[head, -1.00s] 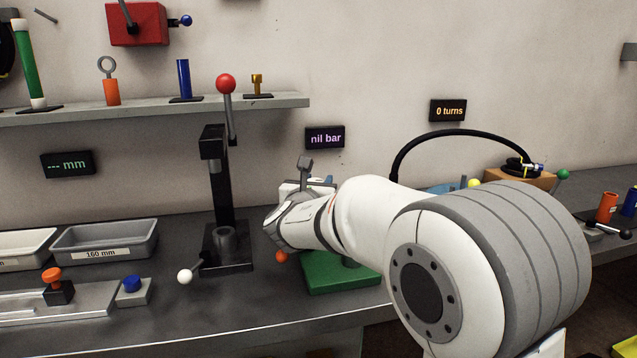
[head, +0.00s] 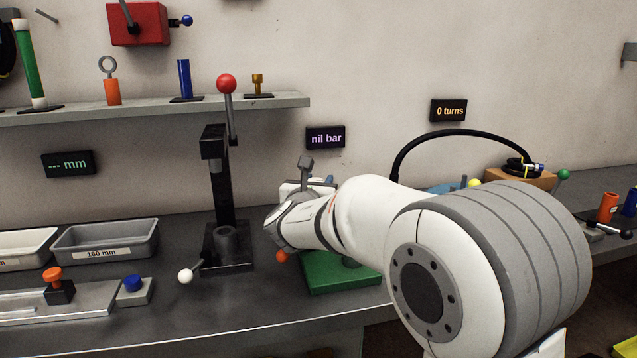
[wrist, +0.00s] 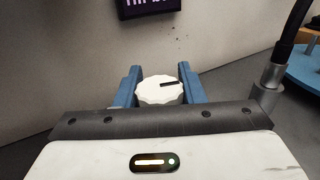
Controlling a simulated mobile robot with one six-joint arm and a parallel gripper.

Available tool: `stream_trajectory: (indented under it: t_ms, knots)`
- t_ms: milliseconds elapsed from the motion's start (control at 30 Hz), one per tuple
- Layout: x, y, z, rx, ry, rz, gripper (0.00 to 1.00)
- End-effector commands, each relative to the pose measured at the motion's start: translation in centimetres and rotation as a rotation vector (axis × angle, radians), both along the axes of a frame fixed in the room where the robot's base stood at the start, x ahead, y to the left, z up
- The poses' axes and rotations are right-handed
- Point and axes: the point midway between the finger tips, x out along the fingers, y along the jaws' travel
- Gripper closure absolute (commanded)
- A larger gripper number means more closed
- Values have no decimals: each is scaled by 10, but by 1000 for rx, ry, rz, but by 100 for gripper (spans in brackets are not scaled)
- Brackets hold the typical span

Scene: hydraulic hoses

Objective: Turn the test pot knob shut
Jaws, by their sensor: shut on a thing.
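The test pot knob (wrist: 158,93) is a white, scalloped round knob with a black pointer line aimed to the right in the wrist view. The two blue fingers of my gripper (wrist: 160,88) stand on either side of it and are shut on it. The green base (head: 338,274) below my wrist is partly visible. The display reading "nil bar" (head: 325,137) is on the wall behind.
A black press with a red-topped lever (head: 227,84) stands left of my wrist.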

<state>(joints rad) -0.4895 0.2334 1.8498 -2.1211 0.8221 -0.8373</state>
Motion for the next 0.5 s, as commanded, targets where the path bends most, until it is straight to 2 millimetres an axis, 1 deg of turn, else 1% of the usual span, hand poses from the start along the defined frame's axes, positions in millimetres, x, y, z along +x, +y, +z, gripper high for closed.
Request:
stream_trajectory:
  t_ms: [133, 167, 400, 500]
  knots:
    - [0, 0, 0, 0, 0, 1, 87]
    - [0, 0, 0, 0, 0, 1, 62]
    - [0, 0, 0, 0, 0, 0, 43]
    - [0, -1, 0, 0, 0, -1, 43]
